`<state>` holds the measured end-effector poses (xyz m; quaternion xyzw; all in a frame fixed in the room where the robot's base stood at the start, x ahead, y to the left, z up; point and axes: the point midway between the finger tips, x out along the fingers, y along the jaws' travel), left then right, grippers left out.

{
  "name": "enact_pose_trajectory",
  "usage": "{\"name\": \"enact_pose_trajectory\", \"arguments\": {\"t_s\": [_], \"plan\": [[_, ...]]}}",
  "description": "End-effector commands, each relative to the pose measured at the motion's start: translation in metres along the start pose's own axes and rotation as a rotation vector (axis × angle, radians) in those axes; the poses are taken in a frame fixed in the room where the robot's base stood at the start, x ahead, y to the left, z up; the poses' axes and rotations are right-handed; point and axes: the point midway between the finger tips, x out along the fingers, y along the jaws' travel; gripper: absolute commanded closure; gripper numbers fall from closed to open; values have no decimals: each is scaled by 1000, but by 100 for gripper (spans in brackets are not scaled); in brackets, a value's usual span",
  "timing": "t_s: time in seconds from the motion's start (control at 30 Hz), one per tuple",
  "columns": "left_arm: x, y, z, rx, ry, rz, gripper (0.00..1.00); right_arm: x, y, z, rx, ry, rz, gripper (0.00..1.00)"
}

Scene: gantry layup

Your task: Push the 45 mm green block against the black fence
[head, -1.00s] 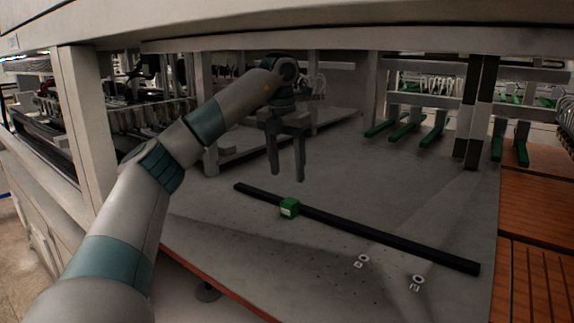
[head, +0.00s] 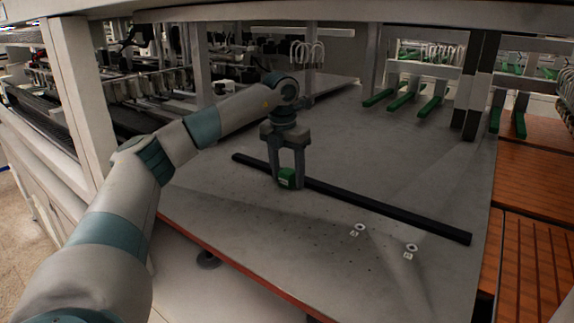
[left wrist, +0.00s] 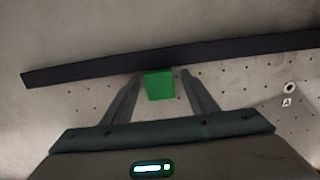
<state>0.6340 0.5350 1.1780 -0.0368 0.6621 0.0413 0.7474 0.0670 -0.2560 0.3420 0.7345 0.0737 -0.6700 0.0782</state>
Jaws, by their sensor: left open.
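The green block (head: 287,177) sits on the grey table at the near side of the black fence (head: 385,211). In the left wrist view the block (left wrist: 159,85) lies right at the fence (left wrist: 230,50), with no clear gap between them. My left gripper (head: 288,185) is open and lowered, its fingers on either side of the block. In the left wrist view the left gripper's fingertips (left wrist: 160,74) stand left and right of the block, with a small space on each side. My right gripper is not in view.
The grey table (head: 250,223) has small holes and is bare around the block. Two white marked rings (head: 359,229) (head: 411,250) lie at the near right. Green bars (head: 405,101) stand at the back, and orange panels (head: 537,225) lie to the right.

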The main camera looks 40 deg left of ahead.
Motion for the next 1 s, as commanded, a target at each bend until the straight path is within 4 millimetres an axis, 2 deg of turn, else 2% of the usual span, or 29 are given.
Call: {"name": "enact_pose_trajectory", "arguments": {"t_s": [0.27,0.33,0.47,0.5,0.53,0.6,0.63,1.0], "plan": [[1,0,0,0,0,0,47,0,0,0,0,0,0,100],[1,0,0,0,0,0,59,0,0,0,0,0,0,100],[1,0,0,0,0,0,90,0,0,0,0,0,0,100],[1,0,0,0,0,0,93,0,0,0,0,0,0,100],[1,0,0,0,0,0,67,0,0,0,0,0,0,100],[1,0,0,0,0,0,50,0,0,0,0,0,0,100],[1,0,0,0,0,0,47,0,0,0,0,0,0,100],[-1,0,0,0,0,0,47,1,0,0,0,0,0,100]]}}
